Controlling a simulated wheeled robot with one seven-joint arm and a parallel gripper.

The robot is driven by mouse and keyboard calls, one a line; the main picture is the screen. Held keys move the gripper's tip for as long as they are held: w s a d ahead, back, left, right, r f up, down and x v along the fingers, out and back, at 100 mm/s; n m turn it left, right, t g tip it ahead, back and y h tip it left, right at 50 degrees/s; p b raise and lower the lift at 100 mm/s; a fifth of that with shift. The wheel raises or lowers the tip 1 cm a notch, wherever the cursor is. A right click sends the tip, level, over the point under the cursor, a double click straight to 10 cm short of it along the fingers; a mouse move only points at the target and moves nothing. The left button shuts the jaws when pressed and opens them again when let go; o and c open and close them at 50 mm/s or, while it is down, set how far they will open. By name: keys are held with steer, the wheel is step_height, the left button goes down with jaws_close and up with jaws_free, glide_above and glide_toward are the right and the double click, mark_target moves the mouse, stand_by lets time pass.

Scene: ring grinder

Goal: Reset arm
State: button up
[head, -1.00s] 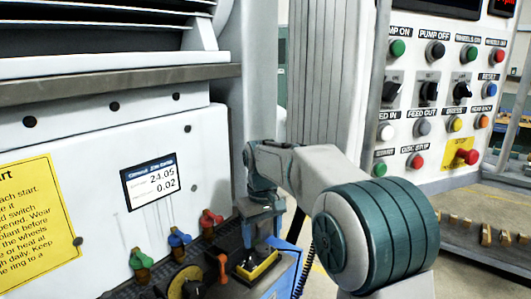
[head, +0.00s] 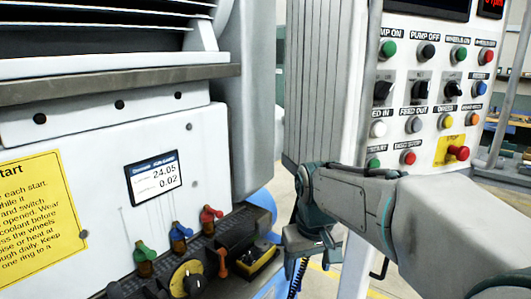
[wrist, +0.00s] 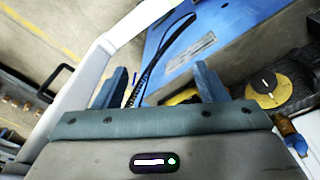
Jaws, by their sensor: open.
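My gripper (wrist: 160,84) is open, its two blue fingers spread apart with nothing held between them. In the head view my gripper hangs near the bottom middle, to the right of the machine's lower ledge. My arm reaches in from the right edge, in front of the lower part of the control panel (head: 440,98).
The grinder's white front (head: 75,133) carries a display (head: 153,178) reading 24.05 and 0.02. A blue surface (wrist: 200,40) lies beyond my fingers.

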steer(key=s+d+f+m, duration=0.1)
steer(key=s+d+f, duration=0.1)
steer(key=s, duration=0.5)
steer(key=s+d+f+m+t, duration=0.1)
steer(key=s+d+f+m, duration=0.1)
steer(key=s, duration=0.5)
steer(key=shift+d+f, duration=0.8)
steer(key=shift+d, duration=0.3)
stand_by(0.6)
